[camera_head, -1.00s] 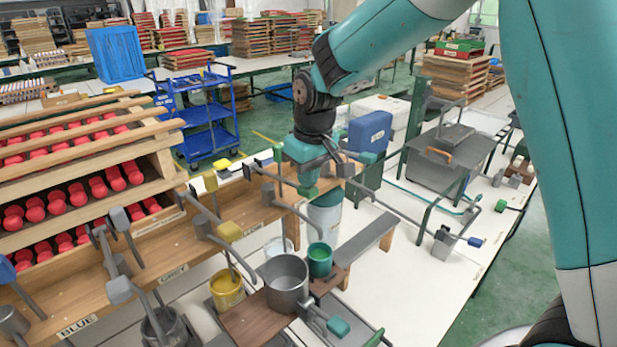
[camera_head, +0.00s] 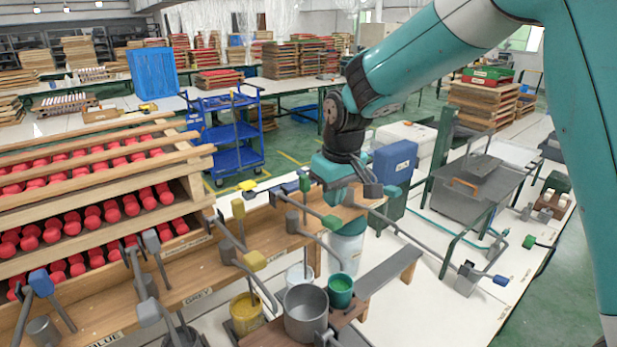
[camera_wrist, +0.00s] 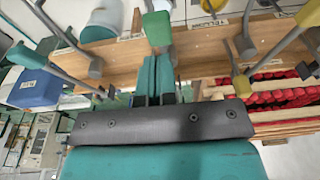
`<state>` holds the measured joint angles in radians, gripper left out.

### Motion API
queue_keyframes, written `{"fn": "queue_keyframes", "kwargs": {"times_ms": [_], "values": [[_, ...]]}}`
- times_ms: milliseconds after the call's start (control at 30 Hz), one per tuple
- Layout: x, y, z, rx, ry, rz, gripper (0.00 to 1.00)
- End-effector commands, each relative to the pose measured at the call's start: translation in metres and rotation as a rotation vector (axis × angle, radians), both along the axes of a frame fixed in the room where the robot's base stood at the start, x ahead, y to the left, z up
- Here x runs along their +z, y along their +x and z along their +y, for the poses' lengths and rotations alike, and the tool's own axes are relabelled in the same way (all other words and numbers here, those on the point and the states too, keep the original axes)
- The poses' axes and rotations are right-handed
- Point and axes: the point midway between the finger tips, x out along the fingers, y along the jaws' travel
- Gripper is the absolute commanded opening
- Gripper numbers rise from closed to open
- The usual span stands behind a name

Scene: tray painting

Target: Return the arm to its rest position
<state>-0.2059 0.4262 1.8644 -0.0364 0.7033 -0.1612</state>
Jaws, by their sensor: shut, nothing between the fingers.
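My arm reaches in from the upper right of the head view, teal with a dark grey wrist joint (camera_head: 345,130). Its end hangs above the wooden tool rail and the paint pots. My gripper shows in the wrist view (camera_wrist: 155,70), with its two teal fingers side by side, shut and empty. A green tool handle (camera_wrist: 157,28) lies just past the fingertips in that picture. In the head view, a green handle (camera_head: 331,222) sits below my wrist, apart from it. The fingertips are hard to make out there.
A grey pot (camera_head: 305,315), a yellow pot (camera_head: 246,315) and a green pot (camera_head: 341,290) stand below. Red rollers fill the rack at left. A blue box (camera_head: 394,162) stands behind my wrist.

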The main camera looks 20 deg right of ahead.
Motion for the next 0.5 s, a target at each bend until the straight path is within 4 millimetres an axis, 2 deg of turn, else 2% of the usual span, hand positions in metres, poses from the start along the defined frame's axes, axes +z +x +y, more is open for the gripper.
{"fn": "queue_keyframes", "kwargs": {"times_ms": [133,233,367,500], "values": [[0.0,-0.011,0.003,0.01,0.012,0.001,0.0],[0.003,-0.041,0.012,0.04,0.05,0.006,0.0],[0.003,-0.11,0.026,0.101,0.124,0.022,0.0],[-0.005,-0.188,0.037,0.167,0.204,0.048,0.0]]}}
